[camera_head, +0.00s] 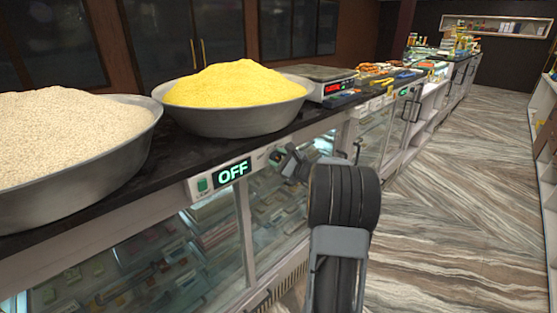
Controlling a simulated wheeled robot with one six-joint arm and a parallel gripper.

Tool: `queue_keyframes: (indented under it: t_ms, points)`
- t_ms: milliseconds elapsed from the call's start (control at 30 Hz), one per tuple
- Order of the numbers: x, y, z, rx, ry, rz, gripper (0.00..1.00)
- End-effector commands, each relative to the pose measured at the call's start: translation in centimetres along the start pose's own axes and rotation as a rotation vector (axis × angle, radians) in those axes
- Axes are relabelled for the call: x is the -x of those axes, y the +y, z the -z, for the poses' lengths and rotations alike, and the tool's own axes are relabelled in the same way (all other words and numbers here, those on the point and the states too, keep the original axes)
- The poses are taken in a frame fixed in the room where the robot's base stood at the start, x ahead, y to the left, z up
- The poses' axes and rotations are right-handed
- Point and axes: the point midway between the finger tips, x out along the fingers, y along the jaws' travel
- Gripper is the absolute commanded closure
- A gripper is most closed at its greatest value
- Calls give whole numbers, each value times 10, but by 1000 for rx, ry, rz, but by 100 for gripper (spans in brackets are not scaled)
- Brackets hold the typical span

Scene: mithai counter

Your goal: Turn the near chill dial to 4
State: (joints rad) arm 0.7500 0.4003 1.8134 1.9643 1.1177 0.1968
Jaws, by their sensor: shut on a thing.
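The near control panel (191,190) is on the front edge of the glass-fronted counter. Its display (233,173) reads OFF in green letters. My gripper (279,157) is at the right end of this panel, shut on the near chill dial. The dial is mostly hidden by the jaws, so I cannot read its pointer or its marks. My arm comes up from the bottom of the view and hides part of the counter front to the right of the panel.
A bowl of yellow grains (240,122) and a bowl of pale grains (75,198) stand on the dark countertop. A scale (334,88) is behind them. The striped floor (450,210) is clear at right.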

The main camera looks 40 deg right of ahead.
Motion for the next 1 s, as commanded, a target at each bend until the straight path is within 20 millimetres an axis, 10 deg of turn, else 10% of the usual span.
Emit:
queue_keyframes:
  t_ms: [1000]
  points:
    - [0,0,0,-446,-17,17,84]
